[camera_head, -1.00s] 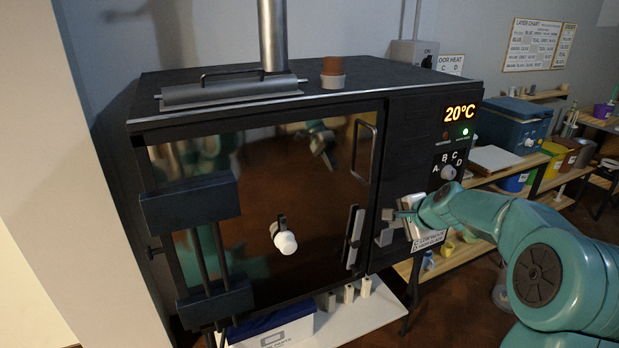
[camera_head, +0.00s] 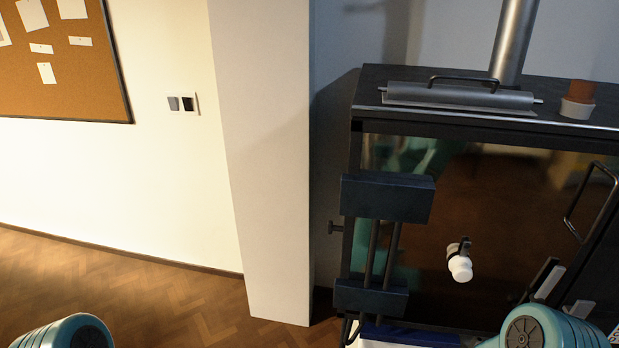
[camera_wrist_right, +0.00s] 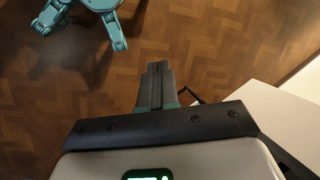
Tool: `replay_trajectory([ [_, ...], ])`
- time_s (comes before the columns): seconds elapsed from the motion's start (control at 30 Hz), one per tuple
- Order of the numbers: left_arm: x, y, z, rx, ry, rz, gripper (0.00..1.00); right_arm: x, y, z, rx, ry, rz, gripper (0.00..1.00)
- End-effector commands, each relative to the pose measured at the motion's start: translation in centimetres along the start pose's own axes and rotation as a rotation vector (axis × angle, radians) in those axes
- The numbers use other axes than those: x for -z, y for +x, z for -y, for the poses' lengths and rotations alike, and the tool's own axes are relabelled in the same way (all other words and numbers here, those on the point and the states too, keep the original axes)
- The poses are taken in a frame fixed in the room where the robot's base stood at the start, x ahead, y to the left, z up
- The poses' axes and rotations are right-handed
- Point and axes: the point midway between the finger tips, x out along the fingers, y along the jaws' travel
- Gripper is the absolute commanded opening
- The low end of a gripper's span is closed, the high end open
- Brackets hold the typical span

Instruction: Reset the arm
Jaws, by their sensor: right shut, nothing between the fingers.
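My right arm (camera_head: 550,330) comes in at the bottom right of the head view, in front of the kiln's lower door. Its gripper is out of that view. In the right wrist view my right gripper (camera_wrist_right: 156,88) is shut and empty, with bare floor beyond it. My left arm (camera_head: 65,335) shows only as a rounded teal part at the bottom left of the head view. Its gripper is not visible there. The black kiln (camera_head: 365,85) stands at the right with its glossy door (camera_head: 520,215) closed.
The kiln's door handle (camera_head: 592,200) and white peephole plug (camera_head: 460,268) stick out at the front. A pale pillar (camera_head: 262,170) stands left of the kiln. Parquet floor (camera_head: 180,295) lies open at the left. A white surface (camera_wrist_right: 285,125) is at the right in the wrist view.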

Motion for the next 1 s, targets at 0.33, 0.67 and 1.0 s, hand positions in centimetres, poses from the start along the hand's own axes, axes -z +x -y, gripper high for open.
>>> replay_trajectory([
  [0.33, 0.0, 0.0, 0.0, 0.000, 0.000, 0.000, 0.70, -3.8, 1.0, -1.3, 0.028, -0.459, -0.078, 0.00],
  [0.67, 0.0, 0.0, 0.0, 0.000, 0.000, 0.000, 0.70, -3.8, 1.0, -1.3, 0.028, -0.459, -0.078, 0.00],
  [1.0, 0.0, 0.0, 0.0, 0.000, 0.000, 0.000, 0.70, -3.8, 1.0, -1.3, 0.028, -0.459, -0.078, 0.00],
])
